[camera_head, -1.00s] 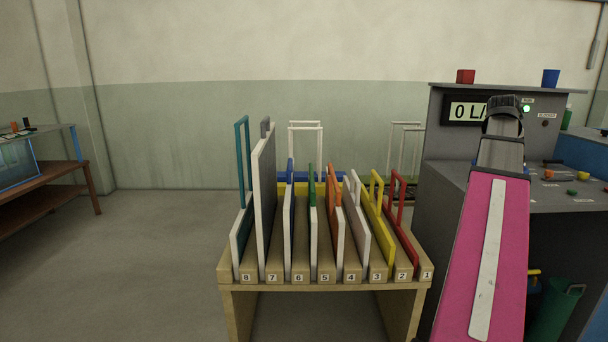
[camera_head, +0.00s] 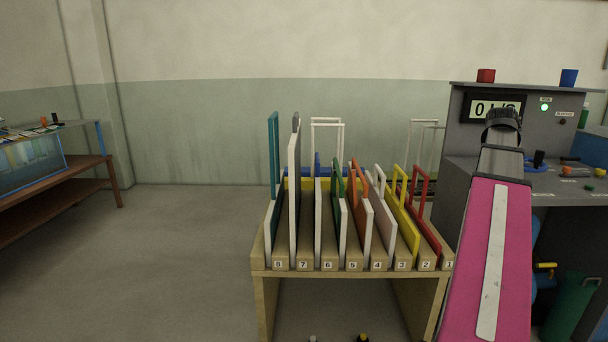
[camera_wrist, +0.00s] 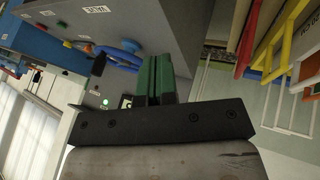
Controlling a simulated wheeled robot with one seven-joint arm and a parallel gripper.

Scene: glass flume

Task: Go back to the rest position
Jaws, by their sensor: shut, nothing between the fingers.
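My arm rises at the right of the head view, a pink link with a white stripe and a grey wrist. The dark end at my gripper (camera_head: 502,122) stands in front of the grey control console (camera_head: 480,150); the fingers are not clear there. In the wrist view, my gripper (camera_wrist: 161,78) shows two green fingers side by side, closed together with nothing between them. The wrist view is turned on its side, with the console at upper left and coloured frame handles at upper right.
A wooden rack (camera_head: 344,270) with numbered slots holds several upright panels with coloured handles, left of my arm. A red cup (camera_head: 486,75) and a blue cup (camera_head: 569,77) stand on the console top. A table with a glass tank (camera_head: 30,165) is at far left.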

